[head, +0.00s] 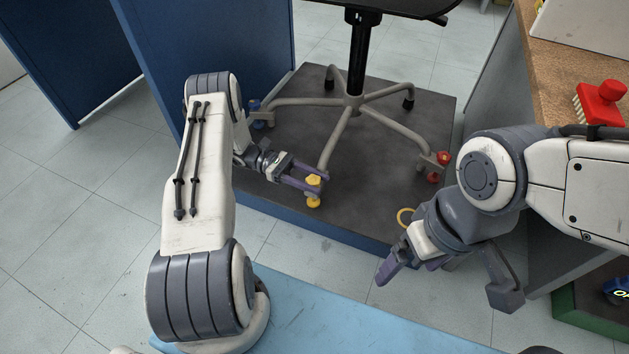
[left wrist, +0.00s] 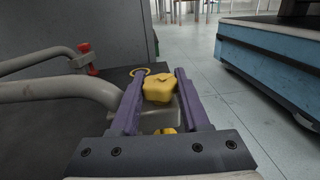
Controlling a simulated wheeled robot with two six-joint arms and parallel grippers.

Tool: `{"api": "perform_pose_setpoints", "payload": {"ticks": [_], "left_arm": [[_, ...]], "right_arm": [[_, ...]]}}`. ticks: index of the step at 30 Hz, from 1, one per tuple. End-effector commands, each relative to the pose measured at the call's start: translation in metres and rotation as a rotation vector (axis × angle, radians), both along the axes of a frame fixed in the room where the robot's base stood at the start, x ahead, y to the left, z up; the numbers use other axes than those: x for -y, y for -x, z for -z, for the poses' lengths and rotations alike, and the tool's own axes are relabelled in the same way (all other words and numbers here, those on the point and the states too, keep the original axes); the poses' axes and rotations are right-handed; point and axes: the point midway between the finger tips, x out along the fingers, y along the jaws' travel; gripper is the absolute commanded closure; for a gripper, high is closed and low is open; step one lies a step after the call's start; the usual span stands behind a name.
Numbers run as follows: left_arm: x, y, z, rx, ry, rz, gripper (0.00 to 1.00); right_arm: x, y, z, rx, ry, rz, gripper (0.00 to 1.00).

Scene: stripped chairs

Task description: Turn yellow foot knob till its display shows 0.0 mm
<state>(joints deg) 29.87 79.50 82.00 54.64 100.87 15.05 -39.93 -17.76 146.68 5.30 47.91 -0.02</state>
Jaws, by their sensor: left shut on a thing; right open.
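The yellow foot knob (head: 313,180) sits at the end of a chair base leg, near the front edge of the dark platform (head: 270,180). It also shows in the left wrist view (left wrist: 158,87), between the purple fingers. My left gripper (head: 308,182) is shut on the yellow knob, one finger on each side. A second yellow part (head: 313,201) shows just below it. No display reading is visible in either view. My right gripper (head: 408,268) is open and empty, to the right of the platform's front edge.
The chair base (head: 352,104) has other feet with a red knob (head: 443,158) at right and a blue knob (head: 254,105) at left. A yellow ring (head: 404,217) lies near the platform's front right.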

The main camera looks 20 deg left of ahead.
Motion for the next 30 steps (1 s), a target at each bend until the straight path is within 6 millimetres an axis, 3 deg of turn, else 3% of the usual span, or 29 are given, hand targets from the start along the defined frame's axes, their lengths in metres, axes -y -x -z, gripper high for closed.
{"api": "perform_pose_setpoints", "payload": {"ticks": [12, 30], "left_arm": [[-0.001, 0.001, 0.003, 0.001, -0.003, 0.259, 1.00], [-0.001, 0.001, 0.000, -0.001, 0.000, 0.325, 1.00]], "right_arm": [[0.000, 0.000, 0.017, 0.000, 0.000, 0.000, 0.08], [0.000, 0.000, 0.019, 0.000, 0.000, 0.000, 0.08]]}}
